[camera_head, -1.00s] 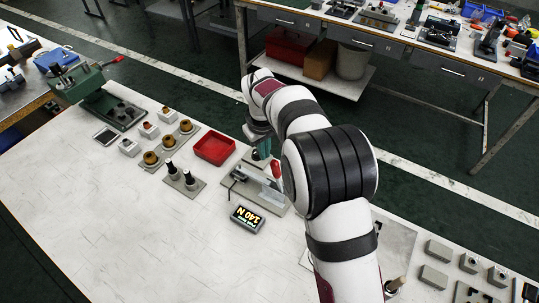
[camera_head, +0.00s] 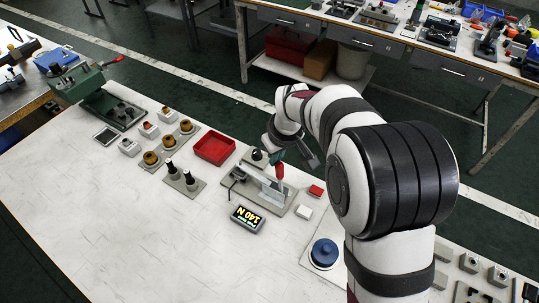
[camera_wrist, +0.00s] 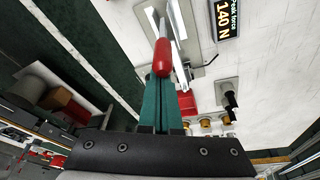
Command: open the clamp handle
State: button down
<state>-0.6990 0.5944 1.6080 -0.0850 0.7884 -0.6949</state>
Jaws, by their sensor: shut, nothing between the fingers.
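The clamp handle is a metal lever with a red grip (camera_head: 280,170), standing up on a clamp fixture with a grey base plate (camera_head: 240,192). The red grip also shows close up in the wrist view (camera_wrist: 162,58), at the tips of the teal fingers. My gripper (camera_head: 276,155) is shut and empty, right by the upper part of the red grip; its fingers also show in the wrist view (camera_wrist: 164,100). I cannot tell whether they touch the grip. A display (camera_head: 247,219) in front of the fixture reads 140 N.
A red tray (camera_head: 214,148) and dark-handled pieces on a plate (camera_head: 184,181) stand left of the fixture. A small red block (camera_head: 316,190), a white block (camera_head: 304,212) and a blue round piece (camera_head: 324,252) lie to the right. The front left of the table is clear.

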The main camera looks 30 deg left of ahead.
jog(key=shift+d+r+y, duration=0.1)
jog(key=shift+d+y, duration=0.6)
jog(key=shift+d, duration=0.3)
jog(key=d+f, duration=0.2)
jog(key=d, duration=0.5)
jog(key=shift+s+d+f, duration=0.1)
jog(key=shift+s+f, duration=0.05)
jog(key=w+a+r, duration=0.3)
jog(key=a, duration=0.1)
jog(key=s+d+r, duration=0.1)
jog(key=d+r, duration=0.5)
jog(key=d, duration=0.2)
jog(key=shift+s+d, duration=0.15)
jog(key=shift+s, duration=0.25)
